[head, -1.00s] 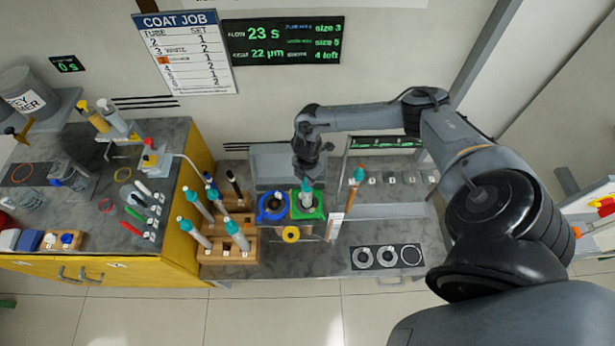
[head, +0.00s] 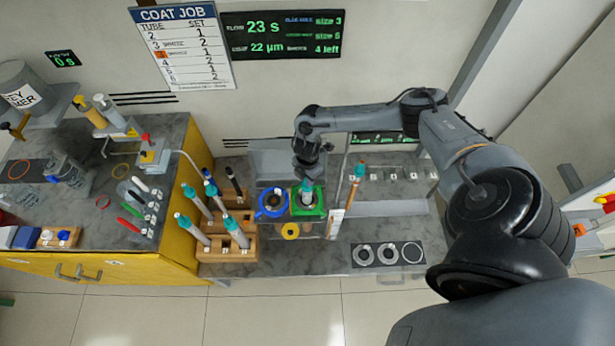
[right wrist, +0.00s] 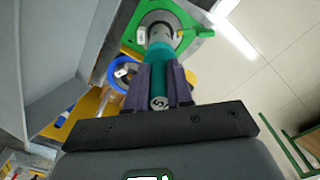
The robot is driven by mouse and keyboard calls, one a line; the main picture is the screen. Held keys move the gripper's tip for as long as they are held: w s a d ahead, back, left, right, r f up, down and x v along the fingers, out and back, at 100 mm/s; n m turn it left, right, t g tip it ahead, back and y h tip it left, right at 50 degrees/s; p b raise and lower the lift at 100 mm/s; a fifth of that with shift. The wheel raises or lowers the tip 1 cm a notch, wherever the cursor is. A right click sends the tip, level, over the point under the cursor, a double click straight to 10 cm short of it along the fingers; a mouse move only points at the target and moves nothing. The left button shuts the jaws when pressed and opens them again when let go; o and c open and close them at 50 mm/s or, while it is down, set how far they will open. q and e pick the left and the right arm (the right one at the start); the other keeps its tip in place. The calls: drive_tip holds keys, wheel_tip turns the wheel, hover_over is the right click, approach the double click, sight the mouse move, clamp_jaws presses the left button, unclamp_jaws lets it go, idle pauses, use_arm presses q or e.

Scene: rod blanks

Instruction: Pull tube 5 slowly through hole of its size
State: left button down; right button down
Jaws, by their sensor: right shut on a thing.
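Tube 5 (right wrist: 160,62) has a teal cap end marked 5 and a pale body that runs into the ring of the green hole plate (right wrist: 198,30). My right gripper (right wrist: 158,85) is shut on its teal end, above the plate. In the head view my right gripper (head: 306,172) is over the green plate (head: 294,206), with the teal of tube 5 (head: 306,186) just below it. How far the tube reaches below the plate is hidden. A blue ring (head: 261,209) sits left of the green plate. My left gripper is not in view.
A wooden rack (head: 216,248) holds several teal-capped tubes at the left. Another teal-topped tube (head: 358,172) stands to the right of the green plate. A black panel with several rings (head: 388,266) lies at the front right. A dark wall display (head: 282,36) shows 23 s.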

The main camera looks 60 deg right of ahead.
drive_tip(key=shift+f+b, duration=0.8)
drive_tip(key=shift+f, duration=0.55)
drive_tip(key=shift+f+b, duration=1.5)
drive_tip(key=shift+f, duration=0.65)
drive_tip(key=shift+r, duration=0.15)
